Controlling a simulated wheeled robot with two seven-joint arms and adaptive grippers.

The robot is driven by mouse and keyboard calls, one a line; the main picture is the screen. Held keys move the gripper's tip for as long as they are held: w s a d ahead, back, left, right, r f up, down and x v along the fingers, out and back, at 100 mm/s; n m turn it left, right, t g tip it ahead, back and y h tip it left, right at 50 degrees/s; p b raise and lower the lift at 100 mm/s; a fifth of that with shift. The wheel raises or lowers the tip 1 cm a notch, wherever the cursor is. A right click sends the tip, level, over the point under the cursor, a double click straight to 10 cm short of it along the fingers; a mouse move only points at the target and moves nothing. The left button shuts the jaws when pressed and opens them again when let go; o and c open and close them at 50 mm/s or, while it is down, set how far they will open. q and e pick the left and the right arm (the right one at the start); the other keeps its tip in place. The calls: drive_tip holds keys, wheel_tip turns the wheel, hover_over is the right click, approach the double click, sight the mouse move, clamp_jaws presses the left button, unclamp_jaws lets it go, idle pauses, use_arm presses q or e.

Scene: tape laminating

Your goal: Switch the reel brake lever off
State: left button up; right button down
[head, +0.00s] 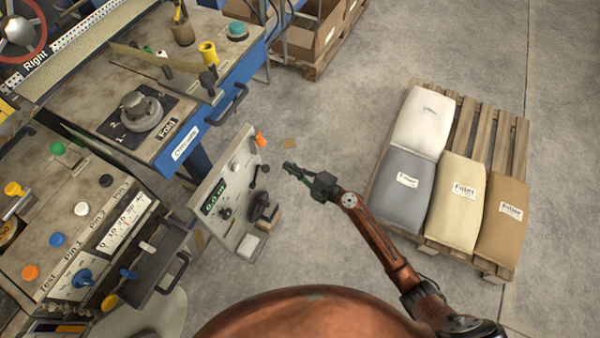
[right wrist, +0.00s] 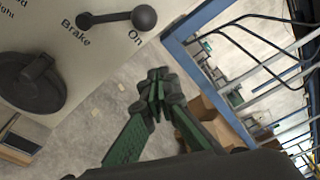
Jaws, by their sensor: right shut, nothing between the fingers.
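The reel brake lever (right wrist: 115,18) shows at the top of the right wrist view as a black arm with a round knob. It lies beside the printed word "Brake", and its knob end is near the word "On". In the head view the small dark lever (head: 260,172) is on the right part of the tilted grey control panel (head: 226,228). My right gripper (head: 289,168) is shut and empty, a little to the right of the panel and apart from the lever. Its closed fingertips (right wrist: 157,82) show below the knob in the right wrist view. My left gripper is not in view.
A black handwheel (head: 262,208) sits on the panel below the lever, and an orange part (head: 260,140) at its top corner. A blue-framed workbench (head: 215,120) stands behind. A pallet (head: 462,130) with filled bags is at the right. Open floor lies between panel and pallet.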

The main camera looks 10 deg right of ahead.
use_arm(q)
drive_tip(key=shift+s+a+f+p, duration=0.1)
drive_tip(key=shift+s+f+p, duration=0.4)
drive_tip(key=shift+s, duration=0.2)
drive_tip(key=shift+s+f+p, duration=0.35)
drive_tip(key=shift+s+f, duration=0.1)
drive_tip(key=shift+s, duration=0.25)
use_arm(e)
drive_tip(key=shift+s+a+r, duration=0.15)
drive_tip(key=shift+a+r, duration=0.1)
drive_tip(key=shift+a, duration=0.45)
drive_tip(key=shift+s+a+r, duration=0.1)
drive_tip(key=shift+a+r, duration=0.15)
drive_tip(key=shift+a, duration=0.5)
drive_tip(key=shift+s+a+r, duration=0.15)
drive_tip(key=shift+a+r, duration=0.1)
drive_tip(key=shift+a, duration=0.45)
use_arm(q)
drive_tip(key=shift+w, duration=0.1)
use_arm(e)
drive_tip(key=shift+a, duration=0.1)
